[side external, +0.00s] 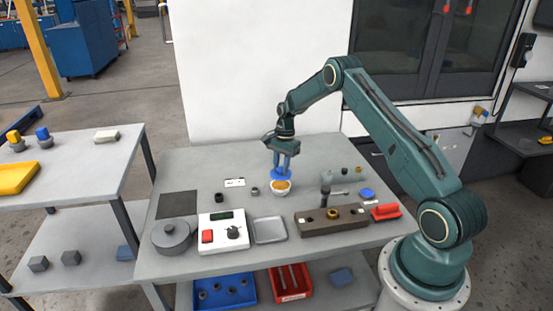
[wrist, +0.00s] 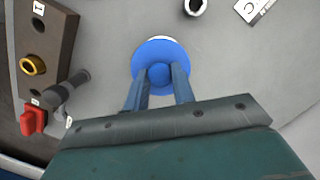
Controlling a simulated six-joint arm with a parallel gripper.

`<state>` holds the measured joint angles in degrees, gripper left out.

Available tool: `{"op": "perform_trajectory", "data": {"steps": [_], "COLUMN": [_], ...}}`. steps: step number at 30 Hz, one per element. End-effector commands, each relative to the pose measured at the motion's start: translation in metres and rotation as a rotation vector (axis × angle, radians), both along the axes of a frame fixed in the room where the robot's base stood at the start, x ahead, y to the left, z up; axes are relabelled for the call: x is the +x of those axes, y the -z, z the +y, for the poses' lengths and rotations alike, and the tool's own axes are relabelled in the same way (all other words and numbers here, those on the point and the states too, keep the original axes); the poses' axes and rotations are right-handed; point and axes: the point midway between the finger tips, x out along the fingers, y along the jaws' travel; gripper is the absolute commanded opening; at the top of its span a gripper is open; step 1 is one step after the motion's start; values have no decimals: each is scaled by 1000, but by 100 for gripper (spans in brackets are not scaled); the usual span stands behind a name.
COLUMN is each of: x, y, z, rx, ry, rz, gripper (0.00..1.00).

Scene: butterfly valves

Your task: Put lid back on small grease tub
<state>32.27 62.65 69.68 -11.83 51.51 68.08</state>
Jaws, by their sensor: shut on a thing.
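My gripper (side external: 283,166) is shut on the knob of a round blue lid (side external: 274,172). In the wrist view the lid (wrist: 160,50) is a flat blue disc, its knob between the two fingertips (wrist: 160,78). The small white grease tub (side external: 279,192) stands upright on the table just below the lid, with orange-yellow grease (side external: 283,185) showing in its open top. The lid appears held a little above the tub, covering the back of its mouth in the side view. In the wrist view the lid hides most of the tub; only a white rim sliver (wrist: 161,38) shows.
A brown block with a brass ring (side external: 333,222), a red-handled item (side external: 385,211) and a blue disc (side external: 367,192) lie to the right. A grey tray (side external: 269,230), a white control box (side external: 222,245) and a pot (side external: 171,237) stand in front. The table behind the tub is clear.

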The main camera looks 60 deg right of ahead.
Motion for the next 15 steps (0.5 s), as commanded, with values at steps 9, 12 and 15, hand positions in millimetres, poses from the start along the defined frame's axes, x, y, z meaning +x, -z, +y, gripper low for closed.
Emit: {"op": "perform_trajectory", "data": {"steps": [9,12,15], "x": [0,0,0], "y": [15,22,28], "z": [0,0,0], "rx": [0,0,0], "ry": [0,0,0], "rz": [0,0,0], "gripper": [4,4,4]}}
